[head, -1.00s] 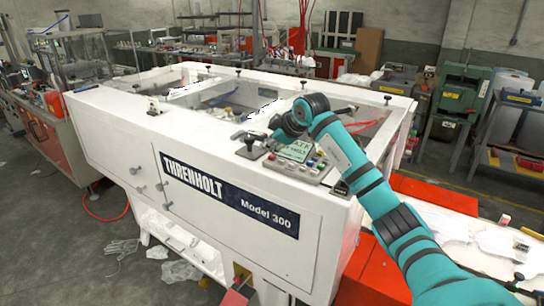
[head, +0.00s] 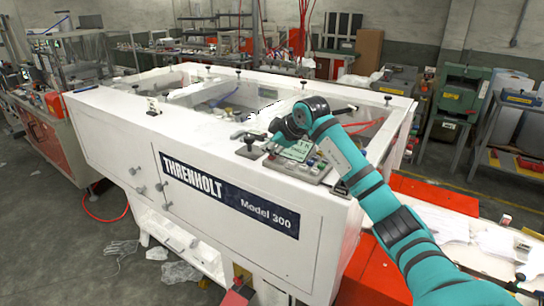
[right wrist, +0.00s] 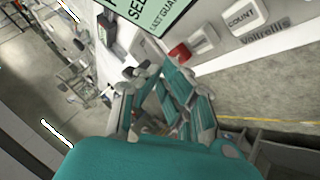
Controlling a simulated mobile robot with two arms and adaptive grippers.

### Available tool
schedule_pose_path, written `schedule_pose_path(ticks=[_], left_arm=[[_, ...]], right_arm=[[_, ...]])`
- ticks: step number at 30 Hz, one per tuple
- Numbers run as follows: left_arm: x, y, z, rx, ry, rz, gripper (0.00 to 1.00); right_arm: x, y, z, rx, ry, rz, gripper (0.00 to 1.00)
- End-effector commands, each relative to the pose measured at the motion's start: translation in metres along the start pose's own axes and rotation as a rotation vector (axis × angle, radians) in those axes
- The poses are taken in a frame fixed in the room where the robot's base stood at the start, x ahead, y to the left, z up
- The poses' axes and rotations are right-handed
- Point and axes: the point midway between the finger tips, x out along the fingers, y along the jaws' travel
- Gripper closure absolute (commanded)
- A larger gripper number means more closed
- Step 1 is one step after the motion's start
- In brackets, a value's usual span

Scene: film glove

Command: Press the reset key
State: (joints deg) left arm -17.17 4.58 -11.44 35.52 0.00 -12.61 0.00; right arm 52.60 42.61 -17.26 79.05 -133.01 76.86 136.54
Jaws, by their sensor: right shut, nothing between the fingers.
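The control panel (head: 288,166) is on the front right top edge of the white Threnholt machine (head: 120,125). It has a pale green screen (head: 298,152) and several keys. In the right wrist view the screen (right wrist: 150,12) is cut off at the top. A red key (right wrist: 178,54) with no legible label and a white key marked COUNT (right wrist: 243,17) sit below it. No label reading reset can be made out. My right gripper (head: 268,148) is shut and empty over the panel's left part. Its fingers (right wrist: 160,74) show in the wrist view; contact cannot be told. My left gripper is out of view.
A black knob (head: 249,148) stands just left of the panel. A red hose (head: 366,127) runs inside the machine's open top. Red boxes and a bench (head: 450,198) lie to the right. Grey floor (head: 50,240) is open at the left, with gloves lying on it.

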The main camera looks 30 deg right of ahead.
Motion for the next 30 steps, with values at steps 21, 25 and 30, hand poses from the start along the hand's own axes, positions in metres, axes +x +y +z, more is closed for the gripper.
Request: schedule_pose_path(ticks=[21, 25, 30], left_arm=[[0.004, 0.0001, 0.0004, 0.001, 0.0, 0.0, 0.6], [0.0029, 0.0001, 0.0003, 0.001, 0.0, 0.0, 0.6], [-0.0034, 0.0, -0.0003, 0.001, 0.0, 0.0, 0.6]], right_arm=[[0.0047, -0.0036, 0.0037, 0.0, -0.001, -0.001, 1.0], [0.0038, -0.0029, 0.003, 0.0, -0.001, -0.001, 1.0], [-0.002, 0.0016, -0.0013, 0.0, -0.001, -0.001, 1.0]])
